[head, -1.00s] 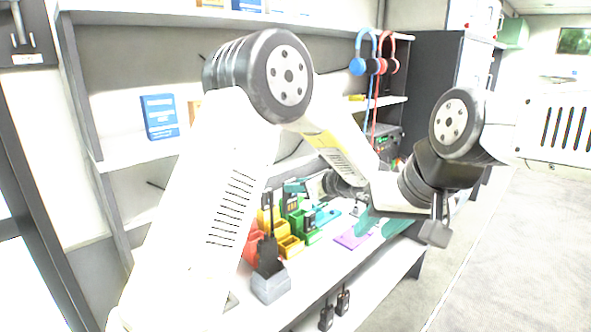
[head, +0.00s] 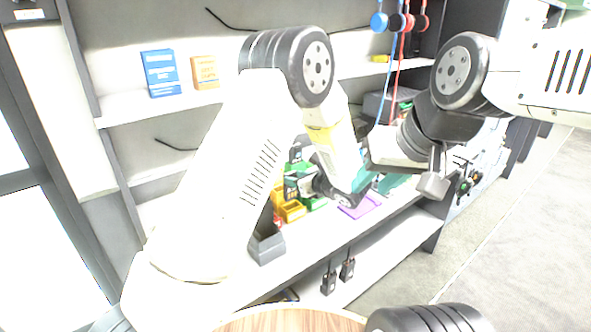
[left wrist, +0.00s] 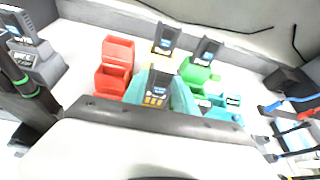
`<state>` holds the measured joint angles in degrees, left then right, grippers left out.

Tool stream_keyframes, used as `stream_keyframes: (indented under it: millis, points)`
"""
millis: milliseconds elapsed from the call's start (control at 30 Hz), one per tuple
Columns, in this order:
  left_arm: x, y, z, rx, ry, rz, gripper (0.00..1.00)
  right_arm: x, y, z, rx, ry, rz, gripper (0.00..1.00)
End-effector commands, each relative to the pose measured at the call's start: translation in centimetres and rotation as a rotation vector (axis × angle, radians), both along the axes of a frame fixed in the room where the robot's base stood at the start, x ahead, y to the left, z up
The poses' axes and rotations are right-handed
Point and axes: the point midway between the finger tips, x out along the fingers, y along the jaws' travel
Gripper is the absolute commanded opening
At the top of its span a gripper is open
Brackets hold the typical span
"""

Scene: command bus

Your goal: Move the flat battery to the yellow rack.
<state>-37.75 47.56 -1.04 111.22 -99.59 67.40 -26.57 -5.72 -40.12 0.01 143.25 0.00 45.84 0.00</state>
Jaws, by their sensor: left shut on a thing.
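My left gripper (head: 299,184) is shut on a black battery with yellow-orange markings (left wrist: 157,90). In the left wrist view the battery sits between the two teal fingers (left wrist: 160,95). The gripper is over the front of the rack row. The yellow rack (head: 291,211) shows below it in the head view. In the wrist view one dark battery (left wrist: 166,38) stands behind the held one, and another (left wrist: 207,50) stands at the green rack (left wrist: 198,74).
Red bins (left wrist: 114,80) stand left of the held battery. A teal rack (left wrist: 222,106) is to the right. A purple mat (head: 360,206) lies on the counter. A grey charger (head: 267,247) stands at the front, and a round wooden top (head: 290,321) is at the bottom.

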Motion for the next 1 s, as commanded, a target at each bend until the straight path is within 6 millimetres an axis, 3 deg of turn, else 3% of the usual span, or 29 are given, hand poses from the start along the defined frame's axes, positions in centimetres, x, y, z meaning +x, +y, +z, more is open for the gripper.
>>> stream_keyframes:
  millis: [1000]
  points:
    - [0.0, -0.1, -4.6, 0.001, -0.001, -0.001, 0.0, 0.0, 0.0, 0.0, 0.0, 0.0, 0.0, 0.36]
